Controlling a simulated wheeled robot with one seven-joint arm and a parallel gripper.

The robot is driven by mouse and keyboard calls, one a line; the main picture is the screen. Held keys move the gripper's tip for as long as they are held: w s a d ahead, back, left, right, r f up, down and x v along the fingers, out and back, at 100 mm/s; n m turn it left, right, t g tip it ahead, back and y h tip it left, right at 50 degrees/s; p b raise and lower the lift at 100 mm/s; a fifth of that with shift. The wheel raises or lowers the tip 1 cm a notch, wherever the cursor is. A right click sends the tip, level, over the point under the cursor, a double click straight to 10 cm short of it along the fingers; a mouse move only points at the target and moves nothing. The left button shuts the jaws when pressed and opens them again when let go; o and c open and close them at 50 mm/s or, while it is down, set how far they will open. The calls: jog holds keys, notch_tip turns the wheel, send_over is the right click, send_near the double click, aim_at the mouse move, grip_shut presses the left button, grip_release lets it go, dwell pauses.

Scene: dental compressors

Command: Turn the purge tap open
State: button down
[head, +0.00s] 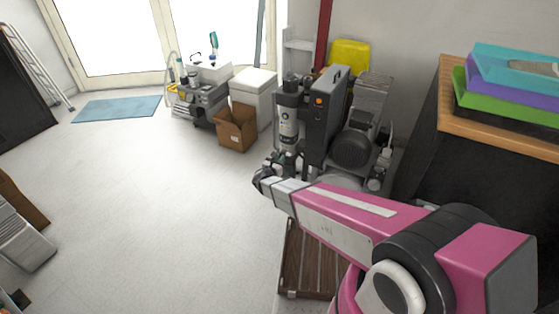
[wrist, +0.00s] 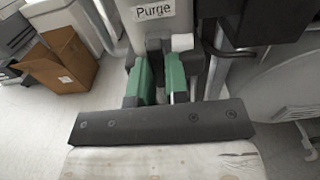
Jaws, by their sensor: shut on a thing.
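The compressor unit (head: 288,125), grey and black with a tall cylinder, stands against the back wall in the head view. A white label reading "Purge" (wrist: 154,11) shows at the top of the wrist view, just beyond my fingers. My gripper (wrist: 168,68) has green-padded fingers and is shut on the purge tap below that label. The tap is mostly hidden between the fingers, so its angle cannot be told. A small white piece (wrist: 182,42) shows by the right fingertip. In the head view my gripper (head: 266,172) is low at the front left of the compressor.
An open cardboard box (head: 237,128) stands on the floor left of the compressor. A dark tank and hose sit close right of my fingers in the wrist view. A wooden slatted pallet (head: 308,262) lies under my arm.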

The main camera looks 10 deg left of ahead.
jog(key=c, duration=1.1)
grip_release()
jog(key=shift+s, duration=0.1)
jog(key=v, duration=1)
jog(key=shift+s+a, duration=0.15)
jog(key=shift+s, duration=0.15)
jog(key=d+r+m+g+h, duration=0.25)
jog(key=d+m+g, duration=0.45)
jog(key=d, duration=0.5)
jog(key=d+r+m+g+h, duration=0.2)
jog(key=d+r+m+g, duration=0.15)
jog(key=d+m, duration=0.7)
jog(key=s+d+r+m+g+y, duration=0.2)
jog(key=d+r+m+y, duration=0.1)
jog(key=d+m, duration=0.1)
jog(key=s+d+r+m+g+y, duration=0.2)
jog(key=s+d+r+m+y, duration=0.1)
jog(key=d+m+y, duration=0.1)
jog(key=s+d+r+m+g+y, duration=0.2)
jog(key=s+d+r+m+y, duration=0.1)
jog(key=d+m, duration=0.3)
jog(key=shift+s+r+m+g, duration=0.1)
jog(key=shift+s+m+g, duration=0.15)
jog(key=shift+m, duration=0.2)
